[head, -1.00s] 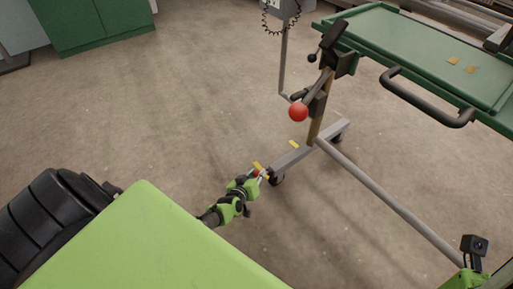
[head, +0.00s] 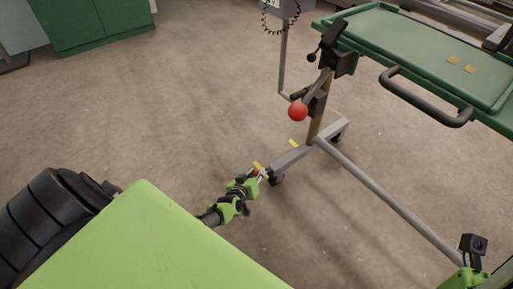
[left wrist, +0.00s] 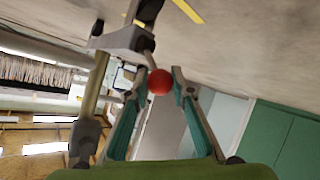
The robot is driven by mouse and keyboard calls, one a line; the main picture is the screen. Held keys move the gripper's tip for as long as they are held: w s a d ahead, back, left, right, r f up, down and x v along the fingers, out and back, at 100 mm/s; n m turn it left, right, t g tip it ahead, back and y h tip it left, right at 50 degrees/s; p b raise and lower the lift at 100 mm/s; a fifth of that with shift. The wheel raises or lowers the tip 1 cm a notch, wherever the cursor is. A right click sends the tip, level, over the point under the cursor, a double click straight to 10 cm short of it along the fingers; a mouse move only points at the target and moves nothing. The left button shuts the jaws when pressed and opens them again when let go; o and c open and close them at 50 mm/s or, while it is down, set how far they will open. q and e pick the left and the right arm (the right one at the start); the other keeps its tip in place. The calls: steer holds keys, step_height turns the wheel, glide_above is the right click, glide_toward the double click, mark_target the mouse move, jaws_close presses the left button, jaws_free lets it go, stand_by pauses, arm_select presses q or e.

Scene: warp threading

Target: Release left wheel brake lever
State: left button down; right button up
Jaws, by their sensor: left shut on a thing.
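The left wheel brake lever ends in a small red ball knob, which sits between my fingertips in the left wrist view (left wrist: 160,82). A thin metal stem runs from it up to a grey bracket. My left gripper (head: 262,173) is low near the floor, at the near end of the cart's grey foot beam (head: 290,158) by the caster (head: 276,180). Its teal-padded fingers (left wrist: 158,90) are shut on the red knob. In the head view the knob is tiny and mostly hidden by the fingers.
The cart has a green tray top (head: 400,45), a black push handle (head: 428,98) and a larger red ball (head: 298,111) on a lever higher up its post. A long grey bar (head: 390,200) runs low to the right. The concrete floor (head: 160,110) to the left is clear.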

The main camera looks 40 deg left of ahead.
arm_select(q)
steer(key=shift+w+r, duration=0.3)
steer(key=shift+r, duration=0.05)
steer(key=c, duration=1.7)
jaws_free()
steer(key=shift+s+f, duration=0.1)
steer(key=shift+f, duration=0.05)
steer(key=shift+s+d, duration=0.1)
steer(key=shift+s+d, duration=0.2)
steer(key=shift+s, duration=0.15)
steer(key=v, duration=1.1)
steer(key=shift+a+r, duration=0.15)
steer(key=shift+r, duration=0.1)
